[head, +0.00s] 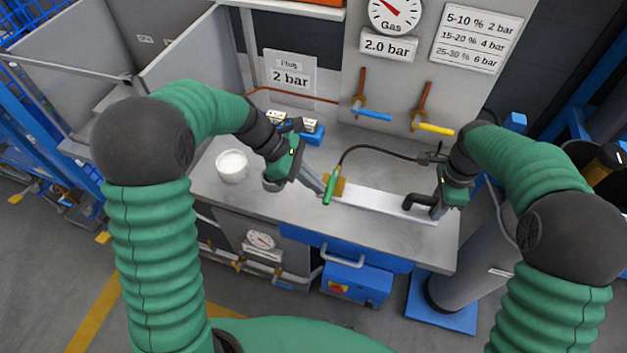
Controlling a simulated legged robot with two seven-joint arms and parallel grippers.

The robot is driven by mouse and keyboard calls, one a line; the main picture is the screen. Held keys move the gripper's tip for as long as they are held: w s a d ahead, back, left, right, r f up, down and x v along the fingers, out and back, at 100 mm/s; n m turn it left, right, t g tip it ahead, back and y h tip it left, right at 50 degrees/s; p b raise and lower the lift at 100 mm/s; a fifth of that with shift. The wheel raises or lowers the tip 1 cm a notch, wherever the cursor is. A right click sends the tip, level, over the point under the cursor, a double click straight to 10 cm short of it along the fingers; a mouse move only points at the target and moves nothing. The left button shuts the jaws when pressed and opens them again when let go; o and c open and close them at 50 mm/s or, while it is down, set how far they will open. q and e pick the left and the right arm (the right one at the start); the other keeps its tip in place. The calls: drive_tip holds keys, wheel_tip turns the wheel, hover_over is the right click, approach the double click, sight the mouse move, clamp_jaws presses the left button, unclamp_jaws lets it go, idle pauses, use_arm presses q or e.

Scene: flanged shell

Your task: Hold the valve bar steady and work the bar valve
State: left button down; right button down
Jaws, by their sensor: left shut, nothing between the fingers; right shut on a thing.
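The valve bar (375,201) is a long pale bar lying along the front of the grey bench. A brass-coloured block (341,186) sits at its left end and a black bent handle (412,203) near its right end. A green stick-like part (331,188) stands at the left end, by the block. My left gripper (321,189) is shut and empty, with its tips close beside the green part; I cannot tell whether they touch. My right gripper (438,208) is shut at the bar's right end, beside the black handle; its fingers partly hide what they grip.
A white bowl (232,166) and small blue boxes (312,134) stand on the bench (225,196). A black cable (375,148) arches behind the bar. Blue (372,115) and yellow (433,128) valve levers stick out from the back panel below a gas gauge (394,12).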

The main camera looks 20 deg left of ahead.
use_arm(q)
drive_tip(key=shift+s+d, duration=0.1)
drive_tip(key=shift+d, duration=0.1)
drive_tip(key=d+n+t, duration=0.2)
drive_tip(key=n, duration=0.1)
drive_tip(key=shift+s+n+t, duration=0.3)
drive_tip(key=shift+s, duration=0.05)
drive_tip(key=shift+w+d+n+t+y, duration=0.4)
drive_tip(key=shift+w+d+n, duration=0.3)
drive_tip(key=shift+d, duration=0.45)
drive_tip(key=shift+w+d+n+t+y, duration=0.45)
drive_tip(key=shift+d+n, duration=0.45)
drive_tip(key=shift+d, duration=0.3)
drive_tip(key=shift+w+d+n+t+y, duration=0.35)
drive_tip(key=shift+w+d+n, duration=0.4)
drive_tip(key=shift+d, duration=0.5)
use_arm(e)
drive_tip(key=shift+a, duration=0.1)
